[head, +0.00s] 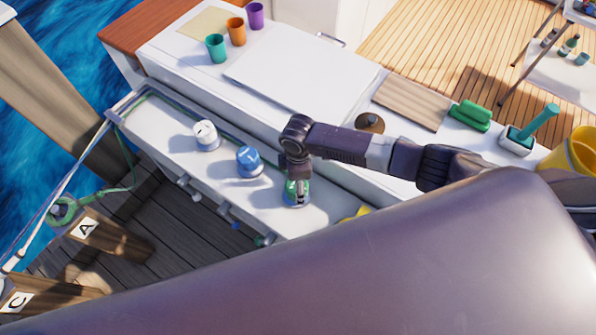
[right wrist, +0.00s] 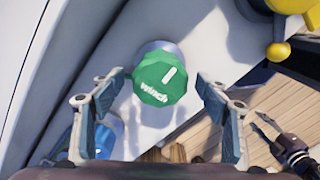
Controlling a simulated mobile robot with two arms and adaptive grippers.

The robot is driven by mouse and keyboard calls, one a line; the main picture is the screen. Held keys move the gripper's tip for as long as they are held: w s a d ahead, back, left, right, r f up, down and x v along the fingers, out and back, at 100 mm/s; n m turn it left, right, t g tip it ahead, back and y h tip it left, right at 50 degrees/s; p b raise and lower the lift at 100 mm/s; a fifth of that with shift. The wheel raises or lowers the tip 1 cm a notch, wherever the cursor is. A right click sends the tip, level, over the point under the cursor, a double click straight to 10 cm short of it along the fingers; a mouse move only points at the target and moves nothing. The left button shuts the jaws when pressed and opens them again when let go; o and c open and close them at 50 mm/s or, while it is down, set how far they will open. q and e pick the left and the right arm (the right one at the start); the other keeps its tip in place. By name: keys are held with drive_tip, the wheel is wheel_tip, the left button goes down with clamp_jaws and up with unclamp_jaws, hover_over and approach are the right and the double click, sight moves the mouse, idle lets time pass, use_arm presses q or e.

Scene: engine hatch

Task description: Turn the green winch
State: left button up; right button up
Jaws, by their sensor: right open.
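The green winch (right wrist: 160,78) is a faceted knob with a white mark and the word "winch" on top. In the right wrist view it sits between and just beyond the open fingers of my right gripper (right wrist: 158,100), with gaps on both sides. In the head view my right gripper (head: 299,190) points down over the green winch (head: 289,196) and partly hides it. I cannot tell from there whether they touch.
A blue winch (head: 249,160) and a white winch (head: 206,134) stand to the left on the same white ledge (head: 180,125). A yellow part (right wrist: 278,50) is close by in the right wrist view. Cups, a wooden board (head: 411,102) and a yellow bucket (head: 572,152) stand farther back.

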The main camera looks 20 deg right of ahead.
wheel_tip(320, 180, up, 10)
drive_tip(key=shift+f, duration=0.2)
idle(0.6)
